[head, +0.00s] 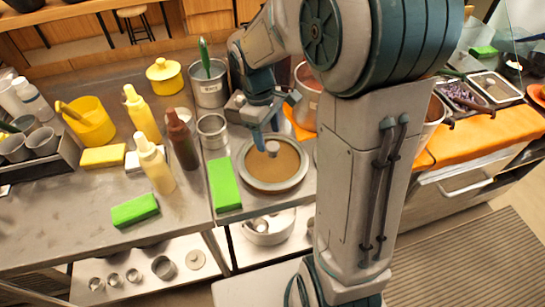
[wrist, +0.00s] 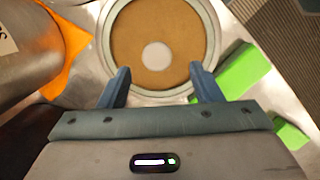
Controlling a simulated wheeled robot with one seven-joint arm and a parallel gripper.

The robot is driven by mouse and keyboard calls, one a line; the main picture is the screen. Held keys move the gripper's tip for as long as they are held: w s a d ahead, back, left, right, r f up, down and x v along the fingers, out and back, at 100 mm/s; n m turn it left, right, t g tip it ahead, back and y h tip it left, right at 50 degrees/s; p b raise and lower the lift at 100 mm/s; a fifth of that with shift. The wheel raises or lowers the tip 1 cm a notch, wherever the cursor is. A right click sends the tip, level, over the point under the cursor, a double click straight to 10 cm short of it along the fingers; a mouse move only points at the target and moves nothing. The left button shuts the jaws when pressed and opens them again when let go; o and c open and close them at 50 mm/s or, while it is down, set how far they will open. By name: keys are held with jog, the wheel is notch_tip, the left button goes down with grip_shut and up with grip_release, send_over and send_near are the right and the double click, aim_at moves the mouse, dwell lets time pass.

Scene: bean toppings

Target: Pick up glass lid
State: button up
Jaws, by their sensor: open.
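The glass lid (head: 281,172) is round with a grey rim and a pale knob at its centre. Brown shows through the glass. It lies on the metal counter in the head view, just below my gripper (head: 272,119). In the wrist view the lid (wrist: 185,40) fills the top middle, with the pale knob (wrist: 156,56) near its centre. My gripper (wrist: 161,80) is open and empty there. Its two fingers point toward the lid, one on each side of the knob's line. The knob is ahead of the fingertips, not between them. What lies under the lid is hidden.
A green block (head: 224,184) lies left of the lid. A small metal pot (head: 212,130) and a taller one with a green handle (head: 208,85) stand behind it. Sauce bottles (head: 182,140) are further left. An orange cloth (wrist: 75,40) and metal pot are close in the wrist view.

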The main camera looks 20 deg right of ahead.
aim_at(272, 145)
jog(key=f, duration=0.3)
jog(key=d+f, duration=0.1)
jog(key=f, duration=0.1)
jog(key=shift+s, duration=0.35)
grip_shut()
jog(key=shift+r, duration=0.15)
